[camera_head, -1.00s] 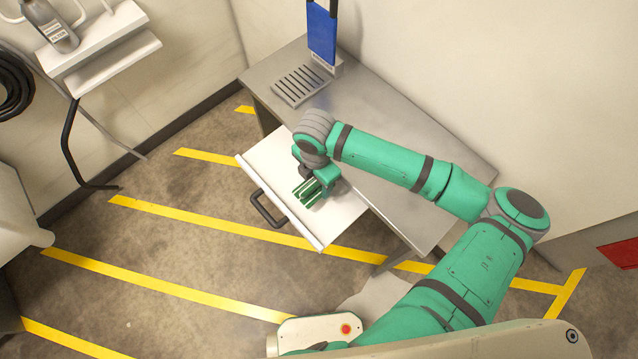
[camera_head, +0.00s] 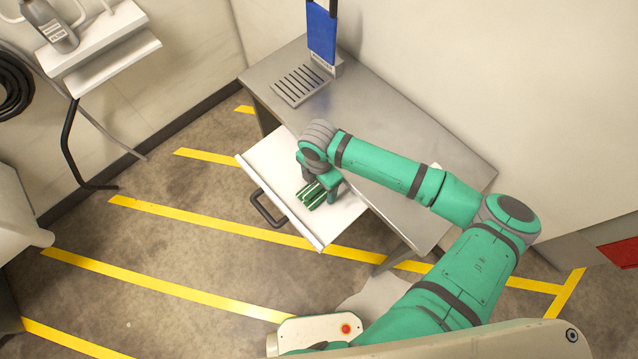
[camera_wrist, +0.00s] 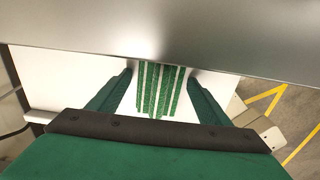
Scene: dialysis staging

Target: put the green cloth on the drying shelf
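The green cloth (camera_head: 312,195), with pale stripes, is at the open white drawer (camera_head: 345,212) under the steel table. My gripper (camera_head: 322,186) is low over the drawer, right at the cloth, and hides part of it. In the wrist view, my gripper (camera_wrist: 160,84) is open, with one finger on each side of the cloth (camera_wrist: 158,95). White drawer surface shows between the cloth and each finger. A white wall shelf (camera_head: 105,66) stands out at the upper left; I cannot tell whether it is the drying shelf.
The steel table (camera_head: 385,130) overhangs the drawer's back, and its edge crosses the wrist view (camera_wrist: 230,50). A slotted grate (camera_head: 298,87) and a blue upright panel (camera_head: 322,35) are at its far end. A bottle (camera_head: 55,30) stands by the wall shelf. Striped floor is clear at left.

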